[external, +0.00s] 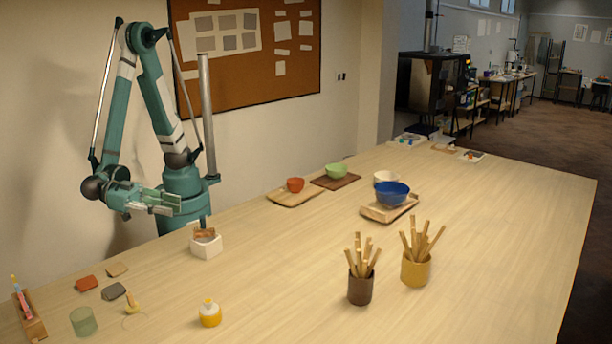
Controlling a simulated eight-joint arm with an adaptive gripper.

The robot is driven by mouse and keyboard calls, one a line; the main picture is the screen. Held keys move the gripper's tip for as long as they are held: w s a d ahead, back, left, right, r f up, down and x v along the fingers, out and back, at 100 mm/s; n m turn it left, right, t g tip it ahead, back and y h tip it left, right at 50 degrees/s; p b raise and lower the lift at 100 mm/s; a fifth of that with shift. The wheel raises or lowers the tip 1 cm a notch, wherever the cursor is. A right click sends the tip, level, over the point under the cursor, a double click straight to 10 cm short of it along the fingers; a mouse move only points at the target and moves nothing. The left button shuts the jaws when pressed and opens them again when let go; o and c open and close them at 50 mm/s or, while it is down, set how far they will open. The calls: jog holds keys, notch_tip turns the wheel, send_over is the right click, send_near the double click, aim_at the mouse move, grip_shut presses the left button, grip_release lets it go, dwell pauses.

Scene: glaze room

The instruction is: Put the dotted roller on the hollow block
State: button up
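The white hollow block (206,247) stands on the table in front of my arm's base. A small orange-brown piece (204,232) lies at its top; it may be the dotted roller, but it is too small to make out dots. Whether it lies across the rim or partly inside the opening is hard to tell. My gripper (176,204) is up to the left of the block and above it, clear of it. Its fingers point right, look apart and hold nothing that I can see.
A yellow tool (131,303), small slabs (87,283), a green cup (83,321) and a yellow bottle (210,314) lie at the front left. Two stick-filled cups (360,290) (416,271) stand mid-table. Bowls on boards (392,194) are behind. The right side is clear.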

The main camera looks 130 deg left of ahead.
jog(key=shift+a, duration=0.15)
dwell(0.5)
jog(key=w+a+f+m+g+h, duration=0.1)
jog(key=w+a+m+g, duration=0.15)
jog(key=a, duration=0.65)
jog(key=w+a+m+g+h, duration=0.1)
jog(key=a+g, duration=0.2)
jog(key=a, duration=0.5)
jog(key=s+a+r+m+h, duration=0.3)
jog(key=s+a+h, duration=0.3)
jog(key=s+a, duration=0.6)
jog(key=shift+s+a+g+h, duration=0.4)
jog(key=shift+a+g, duration=0.05)
jog(key=shift+a, duration=0.95)
